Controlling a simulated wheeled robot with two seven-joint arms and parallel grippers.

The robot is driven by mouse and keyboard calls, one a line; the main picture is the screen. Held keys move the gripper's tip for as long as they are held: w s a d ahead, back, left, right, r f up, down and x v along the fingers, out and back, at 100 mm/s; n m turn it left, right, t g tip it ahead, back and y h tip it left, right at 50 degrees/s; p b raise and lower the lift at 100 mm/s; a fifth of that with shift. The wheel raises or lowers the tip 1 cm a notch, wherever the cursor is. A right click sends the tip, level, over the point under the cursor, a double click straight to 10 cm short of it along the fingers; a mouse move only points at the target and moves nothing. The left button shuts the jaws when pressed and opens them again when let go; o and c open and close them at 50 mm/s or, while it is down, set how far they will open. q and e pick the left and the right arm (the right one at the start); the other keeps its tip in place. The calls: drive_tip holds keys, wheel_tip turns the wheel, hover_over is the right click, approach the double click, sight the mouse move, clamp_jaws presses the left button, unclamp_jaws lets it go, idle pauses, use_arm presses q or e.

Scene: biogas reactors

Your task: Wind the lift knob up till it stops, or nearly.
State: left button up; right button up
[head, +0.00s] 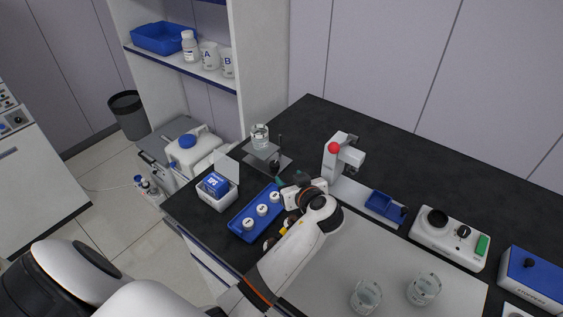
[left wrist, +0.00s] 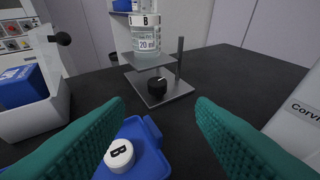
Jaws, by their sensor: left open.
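The lift stands at the far left of the bench. Its black knob (head: 275,166) shows under the raised plate, and in the left wrist view the knob (left wrist: 157,92) has a white mark pointing up and right. The lift's plate (left wrist: 143,61) carries a glass beaker (left wrist: 146,35) marked B and 20 ml, which also shows in the head view (head: 260,137). A thin post (left wrist: 180,58) stands beside the plate. My left gripper (head: 281,183) has teal fingers, open and empty. In the left wrist view the knob lies ahead, between and beyond the fingertips (left wrist: 160,106), apart from them.
A blue tray (head: 236,228) with white lettered caps lies just below my left gripper. A white box (head: 217,198) with blue packs stands left of it. A white device with a red ball (head: 333,148) stands to the right. Two beakers (head: 366,297) stand nearer.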

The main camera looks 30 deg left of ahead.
sight(274, 166)
use_arm(q)
drive_tip(key=x, duration=0.1)
drive_tip(key=p+x, duration=0.1)
drive_tip(key=x, duration=0.2)
drive_tip(key=shift+a+r, duration=0.1)
drive_tip(key=shift+a, duration=0.5)
drive_tip(key=p+x, duration=0.1)
drive_tip(key=x, duration=0.3)
drive_tip(key=shift+w, duration=0.15)
drive_tip(key=shift+w+a+f, duration=0.2)
drive_tip(key=shift+a+f, duration=0.1)
drive_tip(key=shift+f, duration=0.15)
use_arm(e)
drive_tip(key=shift+s+a+r, duration=0.1)
drive_tip(key=shift+s+r, duration=0.85)
drive_tip(key=shift+r, duration=0.2)
use_arm(q)
drive_tip(key=shift+w, duration=0.1)
